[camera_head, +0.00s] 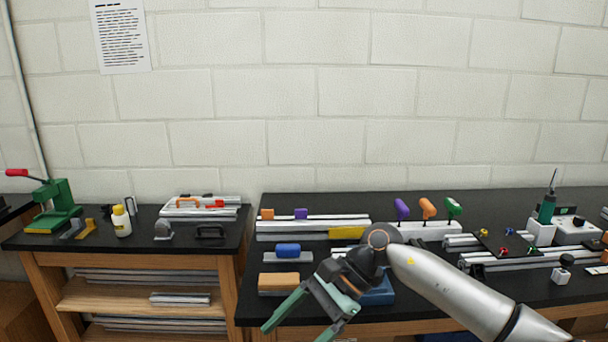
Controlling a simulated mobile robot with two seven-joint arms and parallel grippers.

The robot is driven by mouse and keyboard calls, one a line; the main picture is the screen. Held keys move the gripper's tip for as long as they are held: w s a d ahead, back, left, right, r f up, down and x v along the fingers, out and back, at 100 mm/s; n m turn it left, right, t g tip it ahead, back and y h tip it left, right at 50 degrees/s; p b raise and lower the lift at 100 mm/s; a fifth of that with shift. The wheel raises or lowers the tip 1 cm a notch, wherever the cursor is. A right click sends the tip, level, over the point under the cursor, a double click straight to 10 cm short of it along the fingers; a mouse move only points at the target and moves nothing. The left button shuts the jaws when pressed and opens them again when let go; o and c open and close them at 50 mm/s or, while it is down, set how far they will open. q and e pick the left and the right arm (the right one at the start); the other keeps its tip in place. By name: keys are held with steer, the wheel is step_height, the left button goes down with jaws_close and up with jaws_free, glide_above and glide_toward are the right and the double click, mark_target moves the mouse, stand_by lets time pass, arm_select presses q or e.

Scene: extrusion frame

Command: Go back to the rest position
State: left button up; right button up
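My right arm comes in from the lower right over the front of the black-topped bench (400,297). My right gripper (300,331) has two green fingers that point down and to the left, past the bench's front edge. The fingers are spread apart, and I see nothing between them. The gripper body covers part of a blue block or holder (380,294) on the bench. My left gripper is not in view.
Aluminium extrusions (295,229) lie on the bench, with orange, purple and green handled tools (428,208) behind the arm. A soldering station (575,231) stands at right. A lower side table (140,242) holds a green press (62,204) and a glue bottle (121,221).

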steer(key=s+a+r+m+t+y+p, duration=0.1)
steer(key=a+m+t+y, duration=0.15)
steer(key=m+y, duration=0.45)
steer(key=s+a+r+m+t+y, duration=0.1)
steer(key=s+a+r+m+y, duration=0.1)
steer(key=a+m+y, duration=0.45)
steer(key=w+d+f+m+t+h, duration=0.2)
steer(key=d+f+m+t+h, duration=0.25)
steer(key=m+t, duration=0.55)
steer(key=w+d+f+m+t+h, duration=0.25)
steer(key=d+m+t, duration=0.3)
steer(key=m, duration=0.85)
steer(key=s+d+f+m+h+p, duration=0.2)
steer(key=s+d+f+m+h, duration=0.2)
steer(key=d+f+m+h, duration=0.75)
steer(key=s+d+f+m+g+h, duration=0.1)
steer(key=s+d+f+m+g, duration=0.2)
steer(key=s+f+m, duration=0.2)
steer(key=s+d+f+m+g, duration=0.3)
steer(key=s+d+f+m, duration=0.1)
steer(key=s+f, duration=0.5)
steer(key=shift+s+m+h, duration=0.4)
steer(key=shift+s+m, duration=0.35)
steer(key=shift+m, duration=0.15)
steer(key=shift+a, duration=0.1)
